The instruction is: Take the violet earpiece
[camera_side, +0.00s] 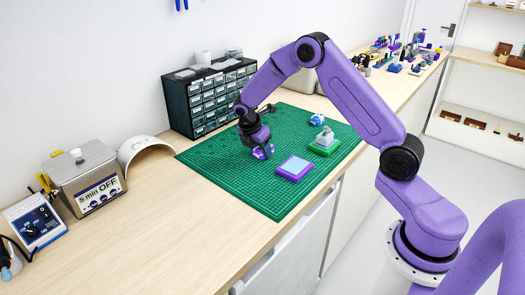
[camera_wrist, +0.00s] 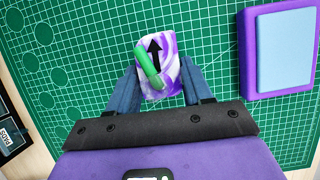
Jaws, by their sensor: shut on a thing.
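The violet earpiece (camera_wrist: 158,66) is a violet-and-white swirled piece with a black arrow and a green bar on it. It sits between the two blue fingers of my gripper (camera_wrist: 160,86) in the wrist view. My gripper is shut on it. In the side view my gripper (camera_side: 262,153) is low over the green mat (camera_side: 225,160), and the violet earpiece shows only as a small patch at the fingertips. I cannot tell whether the earpiece touches the mat.
A violet pad with a light blue top (camera_side: 295,168) lies right of my gripper. A green block with a grey piece (camera_side: 325,141) and a small blue-and-white object (camera_side: 317,119) are farther back. A drawer cabinet (camera_side: 210,97) stands behind. The mat's left part is clear.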

